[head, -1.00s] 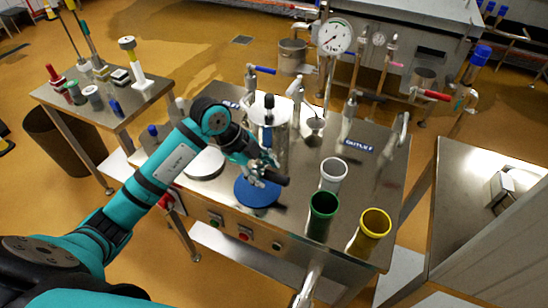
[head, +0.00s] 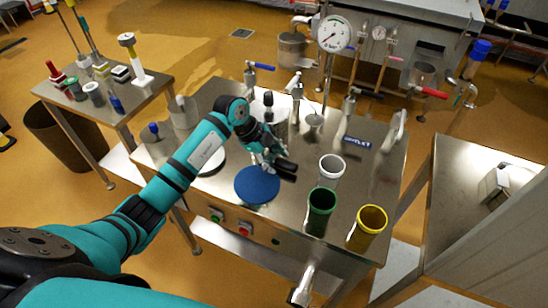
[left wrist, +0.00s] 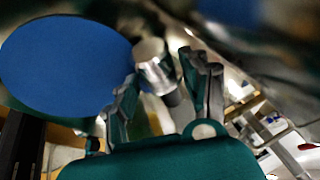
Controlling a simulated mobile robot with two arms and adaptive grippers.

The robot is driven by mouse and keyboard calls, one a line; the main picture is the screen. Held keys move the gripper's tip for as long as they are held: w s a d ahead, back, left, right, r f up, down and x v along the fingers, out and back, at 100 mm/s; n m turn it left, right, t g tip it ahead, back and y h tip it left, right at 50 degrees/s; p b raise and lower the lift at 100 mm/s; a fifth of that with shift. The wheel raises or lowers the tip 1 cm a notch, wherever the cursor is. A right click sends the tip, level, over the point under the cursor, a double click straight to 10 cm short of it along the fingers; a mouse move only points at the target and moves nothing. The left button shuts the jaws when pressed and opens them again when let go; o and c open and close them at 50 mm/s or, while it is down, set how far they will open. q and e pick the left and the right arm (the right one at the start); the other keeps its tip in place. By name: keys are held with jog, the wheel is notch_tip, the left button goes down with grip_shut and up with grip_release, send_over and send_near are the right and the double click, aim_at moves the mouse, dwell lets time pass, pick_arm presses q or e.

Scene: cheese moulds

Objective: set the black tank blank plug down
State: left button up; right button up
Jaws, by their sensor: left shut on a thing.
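My left gripper (head: 277,168) is above the steel table, just behind and right of the blue round mat. It is shut on a small part, which I take to be the black tank blank plug. In the left wrist view, between the fingers (left wrist: 160,92), the plug shows as a short silver cylinder (left wrist: 152,62) with a dark end. In the head view the plug is hard to tell from the dark fingers. The blue mat (head: 257,185) is bare in the head view. My right gripper is not in view.
White (head: 332,168), green (head: 321,208) and yellow (head: 369,225) open cups stand right of the mat. A pressure gauge (head: 334,34), valves and fittings stand behind. A side table (head: 110,92) at left holds several small parts. Steel between the gripper and the outlet label (head: 357,142) is clear.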

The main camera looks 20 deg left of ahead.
pick_arm(q)
jog(key=o, duration=1.1)
jog(key=shift+f, duration=0.1)
jog(key=shift+o, duration=0.2)
jog(key=b+v, duration=0.1)
jog(key=v, duration=1.1)
